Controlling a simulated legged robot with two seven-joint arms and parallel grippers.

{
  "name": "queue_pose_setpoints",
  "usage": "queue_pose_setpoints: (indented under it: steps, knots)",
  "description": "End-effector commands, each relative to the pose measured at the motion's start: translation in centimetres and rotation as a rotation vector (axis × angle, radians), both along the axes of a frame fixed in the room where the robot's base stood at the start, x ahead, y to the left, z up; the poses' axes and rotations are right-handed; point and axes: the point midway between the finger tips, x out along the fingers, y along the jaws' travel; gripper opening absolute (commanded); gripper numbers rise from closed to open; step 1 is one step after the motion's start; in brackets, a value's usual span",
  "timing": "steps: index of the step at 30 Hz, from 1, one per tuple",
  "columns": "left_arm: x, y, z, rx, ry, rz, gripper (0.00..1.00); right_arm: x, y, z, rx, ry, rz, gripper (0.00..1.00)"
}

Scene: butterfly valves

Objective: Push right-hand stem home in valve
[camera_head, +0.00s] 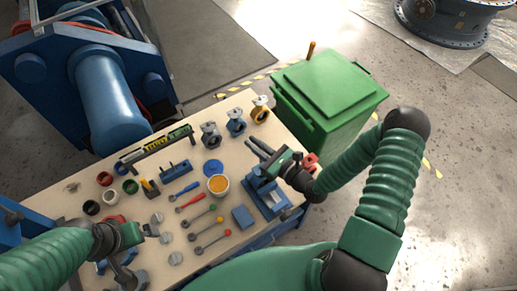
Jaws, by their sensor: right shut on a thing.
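My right gripper (262,149) reaches in from the right, over the right end of the bench near the blue vise (266,196). Its dark fingers point up and left and are shut on a small part, mostly hidden by the fingers; I cannot tell if it is the stem. Three valve bodies stand along the back edge: a grey one (211,136), a blue-grey one (236,122) and a yellow one (260,109). I cannot make out a stem's depth in any valve. My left gripper (148,231) is low over the bench's left part; its jaw opening is unclear.
The beige bench (150,209) holds several knobbed rods (207,219), screwdrivers (187,198), grey discs (166,238), small cups (110,196) and an orange-filled tub (218,184). A green bin (325,95) stands close behind the right end. Blue machinery (105,95) stands behind the left.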

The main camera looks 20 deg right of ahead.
Motion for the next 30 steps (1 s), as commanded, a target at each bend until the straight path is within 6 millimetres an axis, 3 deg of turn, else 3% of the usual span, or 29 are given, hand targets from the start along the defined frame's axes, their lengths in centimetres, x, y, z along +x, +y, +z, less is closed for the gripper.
queue_pose_setpoints:
  steps: [5, 20, 30]
  knots:
    - [-0.1, 0.0, 0.1, 0.0, 0.001, 0.001, 1.0, 0.1, -0.2, 0.2, 0.012, -0.01, -0.004, 0.0]
    - [-0.1, 0.1, -3.3, 0.0, 0.001, 0.001, 1.0, 0.5, -0.7, -3.8, 0.015, -0.007, -0.005, 0.0]
    - [-0.1, 0.1, -3.4, 0.0, 0.001, 0.001, 1.0, 0.3, -0.5, -3.9, 0.013, -0.008, -0.004, 0.0]
